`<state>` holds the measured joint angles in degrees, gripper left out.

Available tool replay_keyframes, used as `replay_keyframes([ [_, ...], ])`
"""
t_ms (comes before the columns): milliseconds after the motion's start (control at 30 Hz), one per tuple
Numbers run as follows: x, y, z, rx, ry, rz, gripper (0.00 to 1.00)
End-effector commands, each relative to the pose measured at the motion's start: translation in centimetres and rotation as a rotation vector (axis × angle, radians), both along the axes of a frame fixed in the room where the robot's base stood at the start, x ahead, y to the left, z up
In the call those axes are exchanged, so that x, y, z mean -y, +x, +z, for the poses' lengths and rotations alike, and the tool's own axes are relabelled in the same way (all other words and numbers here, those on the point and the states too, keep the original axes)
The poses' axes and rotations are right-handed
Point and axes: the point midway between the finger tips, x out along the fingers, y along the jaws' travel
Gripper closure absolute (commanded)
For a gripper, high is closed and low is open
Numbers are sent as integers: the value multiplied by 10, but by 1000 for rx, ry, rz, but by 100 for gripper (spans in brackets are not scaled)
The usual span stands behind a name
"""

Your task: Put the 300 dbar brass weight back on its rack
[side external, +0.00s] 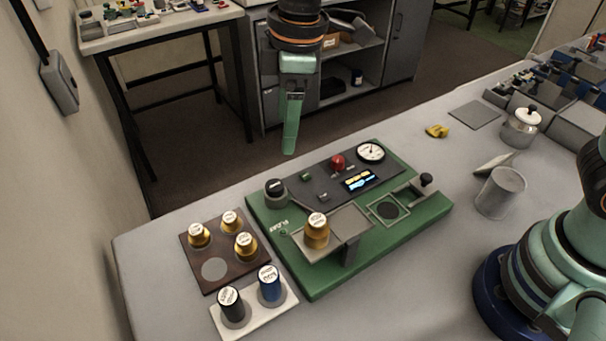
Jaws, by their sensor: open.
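A brass weight (317,232) with a white-labelled top stands upright on a small grey plate of the green apparatus (429,221). Its label is too small to read. The brown rack (197,270) at the left holds three more brass weights, one at the back left (199,236), one at the back right (229,223) and one at the front right (246,247). Its front-left spot, a bare grey disc (215,269), is empty. My gripper (289,150) hangs fingers down, open and empty, well above and behind the apparatus. Its fingers overlap in this view.
A white tray (284,304) in front of the rack holds a black and a blue cylinder. The apparatus carries a black knob (275,191), a red knob (338,162), a dial (370,152) and a lit display. A grey cylinder (501,192) stands right. Bare table lies in front.

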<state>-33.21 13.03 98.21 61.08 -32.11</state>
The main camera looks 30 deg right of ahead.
Motion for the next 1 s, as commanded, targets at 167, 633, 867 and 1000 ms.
replay_keyframes([
  [167, 82, -6, 34, 77, 73, -312, 21],
  [633, 227, -72, 45, 266, 249, -1011, 21],
  [867, 242, -84, 39, 296, 277, -1111, 21],
  [1000, 242, -84, 39, 296, 277, -1113, 21],
])
